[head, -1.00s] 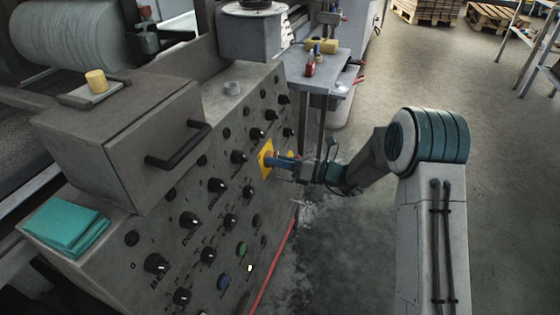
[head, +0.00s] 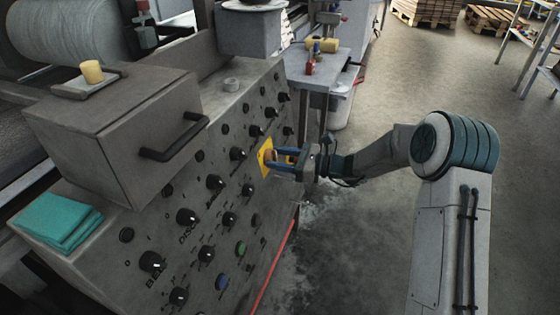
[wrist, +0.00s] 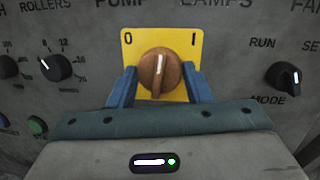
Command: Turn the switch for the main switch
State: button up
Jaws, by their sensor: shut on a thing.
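The main switch is an orange-brown rotary knob (wrist: 160,74) on a yellow plate (wrist: 188,43) marked 0 at left and I at right. Its white pointer line stands nearly upright, between the two marks. In the head view, the yellow plate (head: 264,152) sits on the sloped panel's right part, and my gripper (head: 273,157) reaches it from the right. In the wrist view, the blue fingers of my gripper (wrist: 160,84) stand on either side of the knob, shut on it. The fingertips' exact contact is hard to see.
The grey control panel (head: 170,236) carries several black knobs and some coloured buttons close by. A box with a black handle (head: 174,141) juts out at upper left. Teal cloths (head: 55,219) lie at the left. A small bench (head: 322,74) stands behind; open floor lies right.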

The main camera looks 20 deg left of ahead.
jog(key=n+b, duration=0.2)
jog(key=n, duration=0.3)
jog(key=n+g+h+b, duration=0.1)
jog(key=n+b, duration=0.1)
jog(key=n, duration=0.4)
jog(key=shift+r+h, duration=0.1)
jog(key=shift+h, duration=0.2)
dwell(0.3)
jog(key=o, duration=1)
jog(key=shift+r, duration=0.1)
jog(key=w+d+r+p, duration=0.1)
jog(key=d+r+p, duration=0.1)
jog(key=d, duration=1.1)
jog(key=shift+w+d+r+p, duration=0.15)
jog(key=shift+w+d+p, duration=0.15)
jog(key=shift+p, duration=0.35)
jog(key=shift+s+r+n, duration=0.1)
jog(key=shift+n, duration=0.2)
